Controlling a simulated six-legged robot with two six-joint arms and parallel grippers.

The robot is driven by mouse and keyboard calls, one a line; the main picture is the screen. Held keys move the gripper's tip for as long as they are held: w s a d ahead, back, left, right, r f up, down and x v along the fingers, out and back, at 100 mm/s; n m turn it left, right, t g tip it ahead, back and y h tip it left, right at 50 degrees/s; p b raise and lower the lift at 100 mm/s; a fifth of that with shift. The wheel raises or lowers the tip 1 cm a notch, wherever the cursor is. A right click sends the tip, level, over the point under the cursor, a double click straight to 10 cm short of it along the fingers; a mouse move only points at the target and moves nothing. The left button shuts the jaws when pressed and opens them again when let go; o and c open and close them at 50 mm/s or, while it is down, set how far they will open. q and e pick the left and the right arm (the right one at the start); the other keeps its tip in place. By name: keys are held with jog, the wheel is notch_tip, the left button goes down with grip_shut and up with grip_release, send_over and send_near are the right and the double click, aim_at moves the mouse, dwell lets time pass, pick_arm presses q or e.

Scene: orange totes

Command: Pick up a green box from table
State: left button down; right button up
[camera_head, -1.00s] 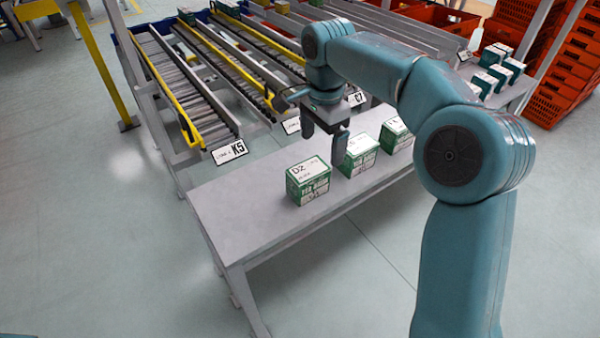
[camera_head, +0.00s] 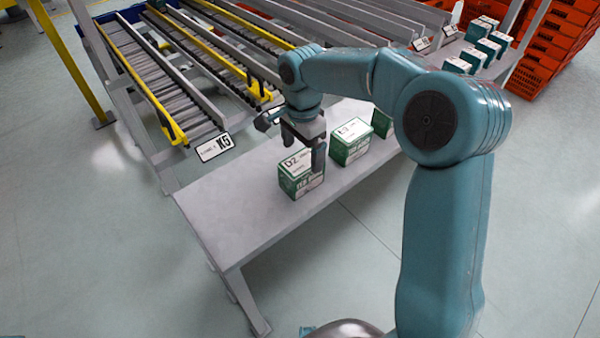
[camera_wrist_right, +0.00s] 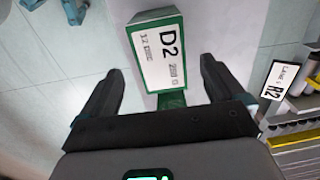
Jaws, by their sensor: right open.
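A green and white box marked D2 (camera_head: 301,174) stands on the grey table (camera_head: 235,205) near its front left part. My right gripper (camera_head: 301,152) is open just above and behind this box, its fingers pointing down and partly covering it. In the right wrist view the D2 box (camera_wrist_right: 158,58) lies ahead of and between the two spread fingers of my right gripper (camera_wrist_right: 160,85), with nothing held. A second green and white box (camera_head: 350,141) stands to its right, and a third (camera_head: 382,122) is partly hidden by my right arm. My left gripper is not in view.
More green boxes (camera_head: 474,52) stand at the far right, near stacked orange totes (camera_head: 560,45). The table's left part is clear.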

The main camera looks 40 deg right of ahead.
aim_at(302, 161)
jog(key=shift+s+d+f, duration=0.1)
jog(key=shift+s+f, duration=0.15)
jog(key=shift+f, duration=0.4)
jog(key=f, duration=0.5)
jog(key=shift+w+f, duration=0.1)
jog(key=shift+w, duration=0.25)
jog(key=c, duration=1.1)
